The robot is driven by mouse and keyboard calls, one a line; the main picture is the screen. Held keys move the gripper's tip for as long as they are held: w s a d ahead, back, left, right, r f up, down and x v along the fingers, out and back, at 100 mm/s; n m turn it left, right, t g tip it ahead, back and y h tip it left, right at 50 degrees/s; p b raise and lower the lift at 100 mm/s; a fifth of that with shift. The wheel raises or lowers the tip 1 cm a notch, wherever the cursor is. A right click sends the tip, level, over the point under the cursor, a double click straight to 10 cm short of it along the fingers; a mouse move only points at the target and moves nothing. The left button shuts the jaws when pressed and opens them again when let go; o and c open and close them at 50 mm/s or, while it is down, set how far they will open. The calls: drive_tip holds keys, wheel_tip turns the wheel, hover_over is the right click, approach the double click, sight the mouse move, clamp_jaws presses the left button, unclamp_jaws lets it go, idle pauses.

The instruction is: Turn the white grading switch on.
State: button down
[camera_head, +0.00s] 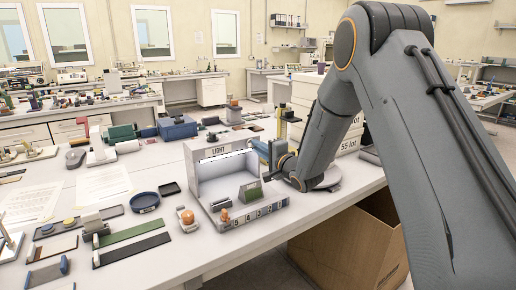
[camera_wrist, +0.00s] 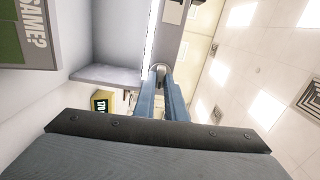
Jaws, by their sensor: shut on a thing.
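A pale grey light box (camera_head: 210,163) marked LIGHT stands on the bench, with a bright strip under its top edge. My gripper (camera_head: 263,149) is at the right side of this box in the head view, partly hidden by its own wrist. In the wrist view my two blue fingers (camera_wrist: 163,80) are nearly together around a small pale rounded knob (camera_wrist: 160,68), which looks like the white switch, by the box's side wall (camera_wrist: 105,75). The fingers cover most of the knob, so its position cannot be read. The knob is hidden in the head view.
A green block (camera_head: 250,191) sits in the box's open front, above a numbered strip (camera_head: 258,213). An orange-topped stand (camera_head: 187,217) and a blue round dish (camera_head: 145,202) lie to the left. A cardboard box (camera_head: 345,245) stands below the bench's right edge.

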drive_tip(key=shift+m, duration=0.3)
idle(0.4)
drive_tip(key=c, duration=1.8)
unclamp_jaws()
drive_tip(key=b+v, duration=0.2)
drive_tip(key=v, duration=0.5)
drive_tip(key=shift+s+d, duration=0.25)
drive_tip(key=shift+s, duration=0.1)
